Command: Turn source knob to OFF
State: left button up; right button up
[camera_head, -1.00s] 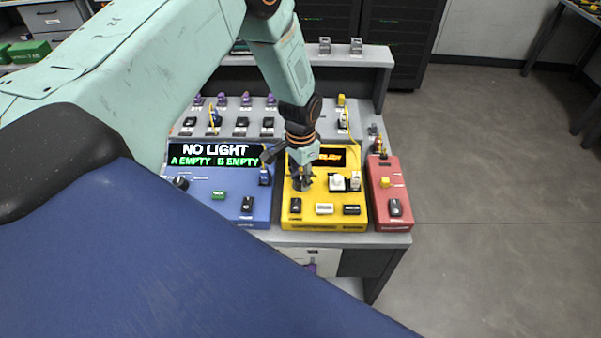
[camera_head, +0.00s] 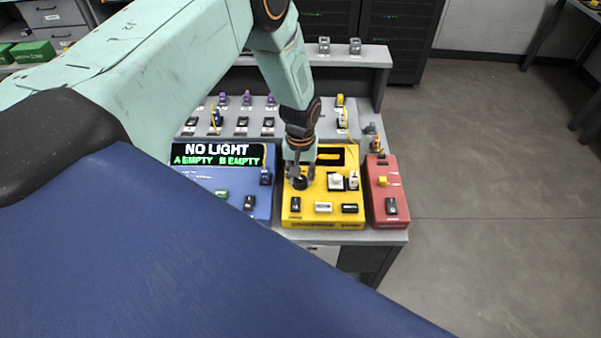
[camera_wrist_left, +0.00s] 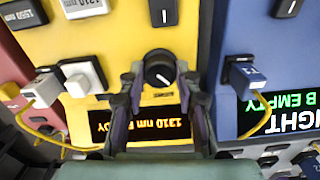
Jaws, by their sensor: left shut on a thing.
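The source knob is a round black dial (camera_wrist_left: 159,70) with a white pointer mark on the yellow box (camera_wrist_left: 215,25). In the wrist view the mark slants toward the lower right. In the head view the knob (camera_head: 300,183) is at the upper left of the yellow box (camera_head: 325,222), partly hidden by my gripper. My left gripper (camera_head: 297,176) points down at it. In the wrist view the gripper's fingers (camera_wrist_left: 158,78) sit on both sides of the knob, shut on it. My right gripper is not in view.
The yellow box's display (camera_wrist_left: 150,125) reads 1310 nm, upside down. A blue box (camera_head: 225,203) showing NO LIGHT stands left, a red box (camera_head: 380,213) right. White and black connectors (camera_wrist_left: 80,77) with a yellow cable are close beside the gripper. Open floor (camera_head: 480,190) lies right.

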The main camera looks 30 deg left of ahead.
pick_arm(q)
jog(key=shift+w+r+n, duration=0.15)
jog(key=shift+w+n, duration=0.1)
jog(key=shift+n, duration=0.45)
jog(key=o, duration=0.8)
jog(key=shift+a, duration=0.1)
jog(key=shift+c, duration=0.2)
jog(key=o, duration=0.4)
jog(key=shift+s, duration=0.2)
notch_tip(320, 180, up, 12)
